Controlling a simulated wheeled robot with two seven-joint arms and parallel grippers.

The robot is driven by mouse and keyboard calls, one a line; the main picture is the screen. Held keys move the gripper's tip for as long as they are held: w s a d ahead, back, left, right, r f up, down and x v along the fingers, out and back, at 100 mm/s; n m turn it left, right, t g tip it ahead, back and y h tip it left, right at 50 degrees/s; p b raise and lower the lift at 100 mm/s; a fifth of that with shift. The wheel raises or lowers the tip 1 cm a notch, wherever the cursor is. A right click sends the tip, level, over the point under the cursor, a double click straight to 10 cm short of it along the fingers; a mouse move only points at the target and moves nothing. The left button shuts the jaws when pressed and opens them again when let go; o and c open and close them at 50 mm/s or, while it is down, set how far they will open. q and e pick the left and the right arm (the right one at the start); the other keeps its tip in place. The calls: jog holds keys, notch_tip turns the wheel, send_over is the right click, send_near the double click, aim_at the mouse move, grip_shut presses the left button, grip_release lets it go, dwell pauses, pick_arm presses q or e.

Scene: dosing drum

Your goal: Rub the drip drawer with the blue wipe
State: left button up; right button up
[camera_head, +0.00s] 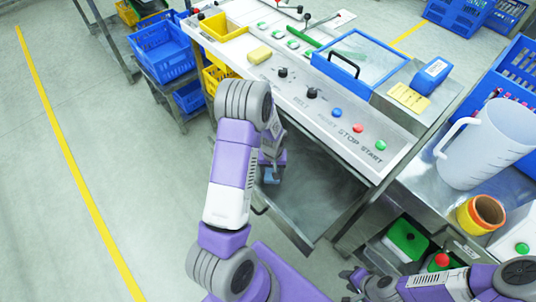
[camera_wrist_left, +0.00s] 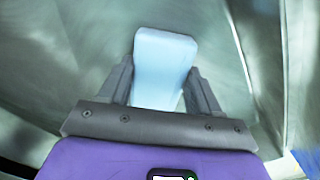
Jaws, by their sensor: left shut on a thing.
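The blue wipe (camera_wrist_left: 165,68) is a pale blue block between the two fingers of my left gripper (camera_wrist_left: 160,95), which is shut on it. In the head view the wipe (camera_head: 271,177) shows small below my left gripper (camera_head: 272,165), over the drip drawer. I cannot tell whether the wipe touches the drawer floor. My left arm hides part of the drawer's left side. My right gripper (camera_head: 350,286) is open and empty at the bottom.
The control panel (camera_head: 300,95) with knobs and buttons overhangs the drawer's back. A clear jug (camera_head: 490,145) and a yellow-orange roll (camera_head: 480,214) stand on the metal bench at right. Blue crates (camera_head: 162,50) stand at upper left. The floor at left is clear.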

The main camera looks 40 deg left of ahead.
pick_arm(q)
jog(key=shift+w+a, duration=0.1)
jog(key=shift+a, duration=0.75)
notch_tip(320, 180, up, 3)
jog(key=shift+w+f+p, duration=0.1)
jog(key=shift+f+p, duration=0.1)
jog(key=shift+p, duration=0.45)
jog(key=shift+r+p, duration=0.6)
jog(key=shift+r, duration=0.15)
jog(key=shift+r+p, duration=1.5)
jog(key=shift+r, duration=0.5)
